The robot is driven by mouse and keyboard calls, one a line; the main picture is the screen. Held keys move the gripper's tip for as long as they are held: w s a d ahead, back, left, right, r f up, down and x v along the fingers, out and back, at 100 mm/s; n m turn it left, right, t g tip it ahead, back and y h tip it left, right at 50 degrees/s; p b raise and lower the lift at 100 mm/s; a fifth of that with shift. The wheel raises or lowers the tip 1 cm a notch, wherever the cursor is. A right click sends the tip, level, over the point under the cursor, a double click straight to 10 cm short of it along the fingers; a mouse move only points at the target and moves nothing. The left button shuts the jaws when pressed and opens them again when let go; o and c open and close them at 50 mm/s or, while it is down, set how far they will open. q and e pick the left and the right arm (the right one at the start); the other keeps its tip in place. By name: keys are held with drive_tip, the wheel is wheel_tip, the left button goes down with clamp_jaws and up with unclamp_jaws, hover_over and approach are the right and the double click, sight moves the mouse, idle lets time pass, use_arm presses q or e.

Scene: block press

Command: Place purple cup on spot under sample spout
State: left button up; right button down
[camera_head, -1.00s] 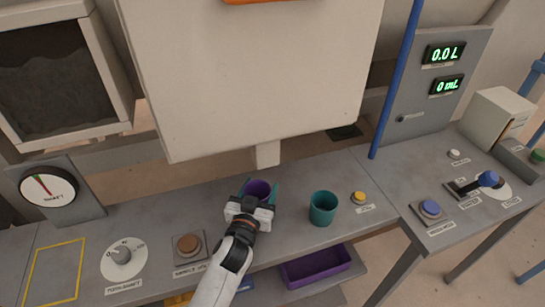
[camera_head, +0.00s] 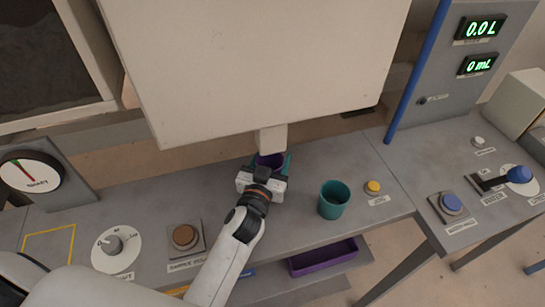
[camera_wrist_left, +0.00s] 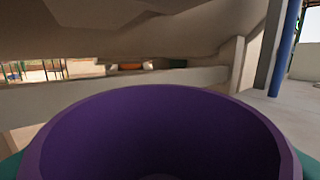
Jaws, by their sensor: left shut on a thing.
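The purple cup (camera_head: 271,160) is upright between the teal fingers of my left gripper (camera_head: 270,168), which is shut on it. In the head view the cup lies just below the end of the pale sample spout (camera_head: 272,139), and the gripper hides most of it. In the left wrist view the cup's open, empty-looking mouth (camera_wrist_left: 160,130) fills the lower picture. The spot under the spout is hidden, and I cannot tell whether the cup touches the bench. My right gripper is not in view.
A teal cup (camera_head: 334,199) stands to the right of my gripper, with a yellow button (camera_head: 373,187) beyond it. A brown button (camera_head: 185,236) and a dial (camera_head: 112,244) are to the left. A large white box (camera_head: 255,65) overhangs the bench. A purple tray (camera_head: 323,257) sits lower.

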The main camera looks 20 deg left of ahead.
use_arm(q)
drive_tip(key=shift+w+f, duration=0.15)
drive_tip(key=shift+f, duration=0.15)
drive_tip(key=o, duration=0.9)
drive_tip(key=shift+w, duration=0.1)
drive_tip(key=shift+o, duration=0.7)
drive_tip(key=shift+r, duration=0.35)
drive_tip(key=s+b, duration=0.2)
drive_tip(key=s, duration=0.9)
drive_tip(key=shift+r, duration=0.1)
drive_tip(key=shift+s+r, duration=0.1)
drive_tip(key=shift+s, duration=0.5)
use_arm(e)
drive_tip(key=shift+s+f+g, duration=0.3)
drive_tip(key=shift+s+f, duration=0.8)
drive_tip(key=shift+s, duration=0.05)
use_arm(q)
drive_tip(key=shift+r, duration=0.1)
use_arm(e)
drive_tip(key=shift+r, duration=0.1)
